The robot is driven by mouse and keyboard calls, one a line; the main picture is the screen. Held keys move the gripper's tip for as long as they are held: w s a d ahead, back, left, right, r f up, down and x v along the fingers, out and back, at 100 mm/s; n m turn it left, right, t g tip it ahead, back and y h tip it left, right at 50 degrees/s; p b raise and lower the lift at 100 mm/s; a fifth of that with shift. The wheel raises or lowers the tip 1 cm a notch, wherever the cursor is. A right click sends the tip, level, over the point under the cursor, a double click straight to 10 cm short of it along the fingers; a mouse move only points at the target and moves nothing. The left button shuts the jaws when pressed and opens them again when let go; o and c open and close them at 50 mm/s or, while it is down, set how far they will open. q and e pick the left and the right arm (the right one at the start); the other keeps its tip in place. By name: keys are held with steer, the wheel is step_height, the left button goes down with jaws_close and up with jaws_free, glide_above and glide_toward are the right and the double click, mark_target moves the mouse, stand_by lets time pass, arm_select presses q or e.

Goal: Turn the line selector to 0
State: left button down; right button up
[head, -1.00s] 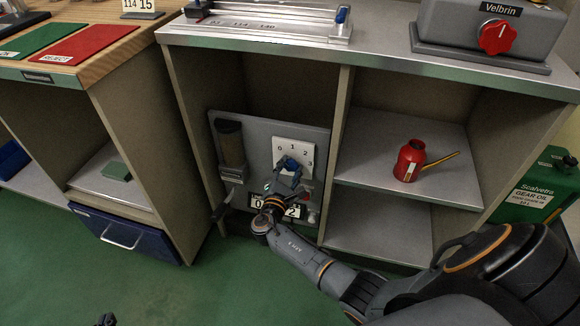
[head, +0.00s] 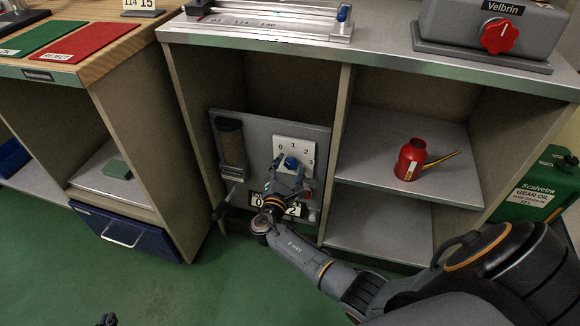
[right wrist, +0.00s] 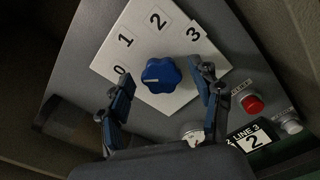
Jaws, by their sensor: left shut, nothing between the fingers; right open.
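The line selector is a blue knob (head: 291,163) on a white plate (head: 308,146) marked 0, 1, 2, 3, on a grey panel inside the cabinet. My right gripper (head: 288,170) is open in front of the knob. In the right wrist view its fingers (right wrist: 165,80) stand apart on either side of the knob, with visible gaps. The left finger is near the 0. My left gripper (head: 107,320) barely shows at the bottom left edge, shut and empty, far from the panel.
Below the knob are a red button (right wrist: 252,104), a pale button (right wrist: 292,127) and a "LINE 3 2" sign (right wrist: 252,139). A cylinder (head: 231,142) is mounted left of the plate. A cabinet divider (head: 338,150) and a red oil can (head: 411,160) are to the right.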

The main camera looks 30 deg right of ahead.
steer(key=v, duration=1.1)
steer(key=shift+a, duration=0.25)
steer(key=shift+s, duration=0.15)
